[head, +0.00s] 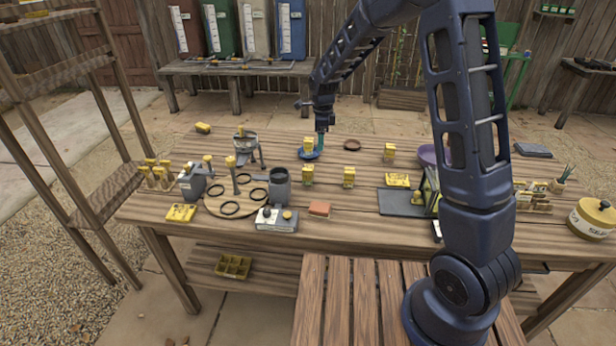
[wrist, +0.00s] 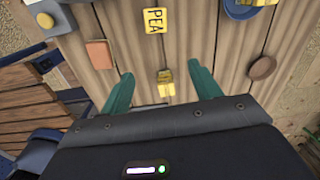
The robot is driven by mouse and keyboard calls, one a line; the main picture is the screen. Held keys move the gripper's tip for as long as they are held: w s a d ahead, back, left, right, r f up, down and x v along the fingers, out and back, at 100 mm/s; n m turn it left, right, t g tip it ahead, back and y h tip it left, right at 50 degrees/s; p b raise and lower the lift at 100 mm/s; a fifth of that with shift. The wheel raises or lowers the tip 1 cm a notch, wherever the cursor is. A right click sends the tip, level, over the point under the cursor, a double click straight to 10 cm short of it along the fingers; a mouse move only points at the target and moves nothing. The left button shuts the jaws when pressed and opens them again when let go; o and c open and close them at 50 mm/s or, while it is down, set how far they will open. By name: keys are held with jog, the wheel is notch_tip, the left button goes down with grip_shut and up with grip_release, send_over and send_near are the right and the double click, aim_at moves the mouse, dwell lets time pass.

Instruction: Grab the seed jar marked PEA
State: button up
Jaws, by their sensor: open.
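The seed jar marked PEA (wrist: 154,20) shows its yellow label at the top of the wrist view, beyond my fingertips and apart from them. By its place it seems to be the small yellow-topped jar (head: 308,175) in the middle of the table in the head view, where its label is too small to read. My gripper (wrist: 161,72) is open and empty, its two teal fingers apart. In the head view my gripper (head: 321,143) hangs beside the blue dish. Another yellow-topped jar (wrist: 165,83) shows between the fingers in the wrist view, its label unreadable.
Bare boards surround the jar.

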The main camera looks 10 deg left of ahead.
jog(key=m, duration=0.2)
send_over(308, 167)
notch_tip(308, 167, down, 5)
jog(key=shift+s+f, duration=0.1)
jog(key=shift+a+f, duration=0.2)
jog(key=shift+f, duration=0.25)
jog(key=shift+d+f, duration=0.15)
jog(key=shift+f, duration=2.45)
jog(key=shift+d+f, duration=0.1)
jog(key=shift+f, duration=2.5)
jog(key=c, duration=1.1)
